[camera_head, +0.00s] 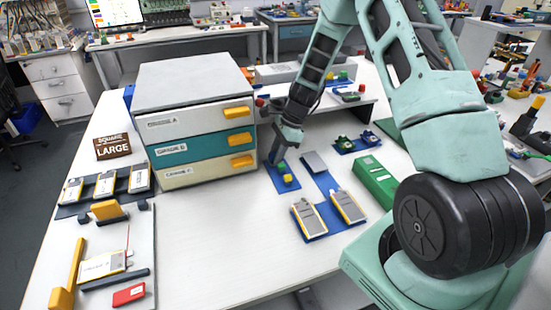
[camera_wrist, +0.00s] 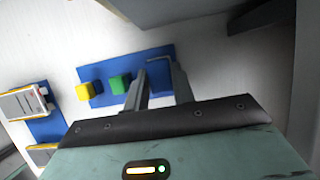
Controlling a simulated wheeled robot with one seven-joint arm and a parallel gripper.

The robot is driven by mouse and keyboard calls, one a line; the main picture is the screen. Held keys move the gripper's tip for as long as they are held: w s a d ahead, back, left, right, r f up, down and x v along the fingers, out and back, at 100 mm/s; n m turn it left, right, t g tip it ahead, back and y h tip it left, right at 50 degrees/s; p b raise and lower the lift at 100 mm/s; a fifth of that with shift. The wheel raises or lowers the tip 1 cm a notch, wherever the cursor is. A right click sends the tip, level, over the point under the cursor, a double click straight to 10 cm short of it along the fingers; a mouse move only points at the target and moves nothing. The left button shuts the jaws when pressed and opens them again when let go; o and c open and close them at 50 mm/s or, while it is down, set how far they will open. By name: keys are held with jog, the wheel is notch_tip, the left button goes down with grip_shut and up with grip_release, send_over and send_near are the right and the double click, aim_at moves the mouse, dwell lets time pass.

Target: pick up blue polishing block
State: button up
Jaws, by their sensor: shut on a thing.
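A blue mat (camera_head: 281,187) lies on the white table right of the drawer unit, with a yellow block (camera_head: 288,179) and a green block (camera_head: 282,169) on it. In the wrist view the yellow block (camera_wrist: 84,91) and green block (camera_wrist: 119,83) stand in a row on the mat (camera_wrist: 104,70). My gripper (camera_head: 270,161) reaches down at the mat's far end. Its two fingers (camera_wrist: 160,70) are shut on the blue polishing block (camera_wrist: 160,79), which blends with the mat between them. The head view hides the block behind the fingers.
A drawer unit (camera_head: 195,122) stands close on the left of my gripper. Right of the mat are a blue holder with pouch cells (camera_head: 308,219), a green case (camera_head: 374,181) and a small blue tray (camera_head: 345,147). The table's front middle is clear.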

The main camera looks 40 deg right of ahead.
jog(key=shift+r, duration=0.1)
notch_tip(320, 180, up, 10)
dwell(0.4)
